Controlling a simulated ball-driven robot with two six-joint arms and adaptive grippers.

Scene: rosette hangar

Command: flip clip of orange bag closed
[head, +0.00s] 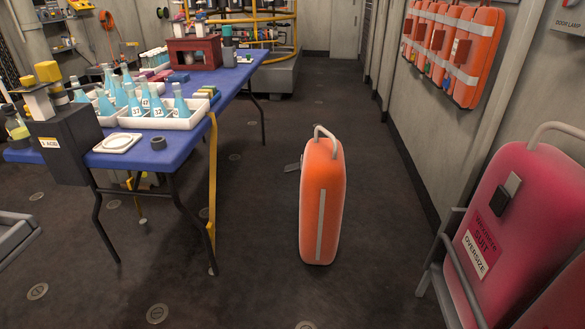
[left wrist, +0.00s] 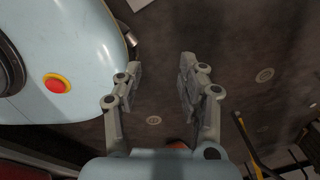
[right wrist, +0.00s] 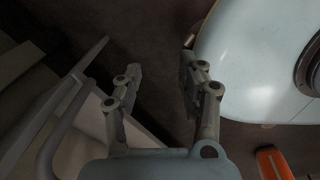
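The orange bag (head: 322,205) stands upright on the dark floor in the middle of the head view, with a grey strip down its narrow side and a pale handle on top. A grey tab (head: 292,167) sticks out from its left side; I cannot tell whether it is the clip. A bit of an orange thing (right wrist: 272,163) shows at the lower right of the right wrist view. My left gripper (left wrist: 159,80) is open and empty over the floor. My right gripper (right wrist: 160,75) is open and empty. Neither gripper shows in the head view.
A blue table (head: 150,158) with flasks in white trays stands at left. A pink oversize suit case (head: 510,235) on a grey rack is at right. Orange packs (head: 470,60) hang on the right wall. Floor around the orange bag is clear.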

